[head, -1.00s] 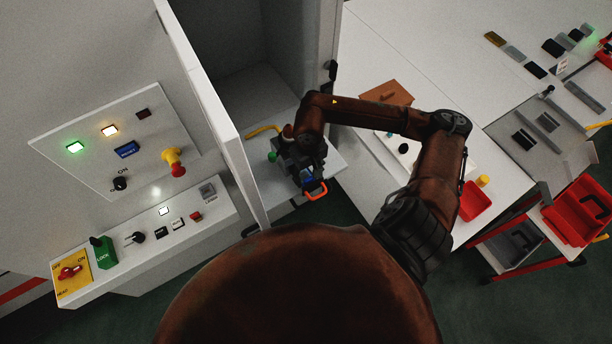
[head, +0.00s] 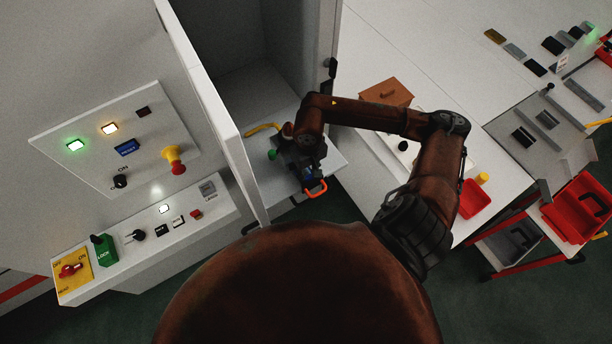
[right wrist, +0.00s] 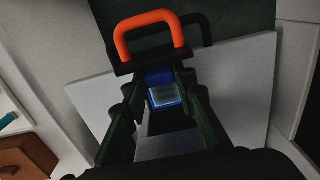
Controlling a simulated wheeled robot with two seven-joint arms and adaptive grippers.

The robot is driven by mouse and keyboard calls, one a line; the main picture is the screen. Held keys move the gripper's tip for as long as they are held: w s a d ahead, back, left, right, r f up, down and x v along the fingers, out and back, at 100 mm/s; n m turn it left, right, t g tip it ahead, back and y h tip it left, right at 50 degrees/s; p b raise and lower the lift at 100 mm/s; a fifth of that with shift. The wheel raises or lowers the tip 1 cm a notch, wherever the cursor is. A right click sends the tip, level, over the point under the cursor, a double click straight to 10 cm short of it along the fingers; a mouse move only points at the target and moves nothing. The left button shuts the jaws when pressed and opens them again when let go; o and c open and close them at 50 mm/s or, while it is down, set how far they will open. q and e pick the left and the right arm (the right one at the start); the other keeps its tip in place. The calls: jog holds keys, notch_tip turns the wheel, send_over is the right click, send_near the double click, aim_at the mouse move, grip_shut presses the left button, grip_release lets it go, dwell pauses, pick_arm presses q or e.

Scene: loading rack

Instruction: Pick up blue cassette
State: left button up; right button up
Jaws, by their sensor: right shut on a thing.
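The blue cassette (right wrist: 164,93) shows in the right wrist view as a blue block with a pale, shiny window. It sits between the two dark fingers of my right gripper (right wrist: 160,80), which is shut on it. In the head view my right gripper (head: 308,172) is low over the front of the light shelf in the open cabinet, and only a small bit of blue shows there. An orange handle (right wrist: 150,35) on a dark base stands just beyond the fingertips. I cannot tell if it joins the cassette. My left gripper is not in view.
The cabinet's open door (head: 215,110) stands left of my right arm. A yellow bar (head: 262,129) and a green knob (head: 272,154) are beside the gripper. The control panel (head: 118,140) is at left. A white table (head: 430,60) with a brown box (head: 386,92) is at right.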

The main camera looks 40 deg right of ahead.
jog(key=shift+r, duration=0.1)
jog(key=shift+r, duration=0.25)
notch_tip(320, 180, up, 17)
jog(key=b, duration=0.4)
notch_tip(320, 180, up, 4)
jog(key=p, duration=0.2)
send_over(308, 176)
jog(key=shift+r, duration=0.2)
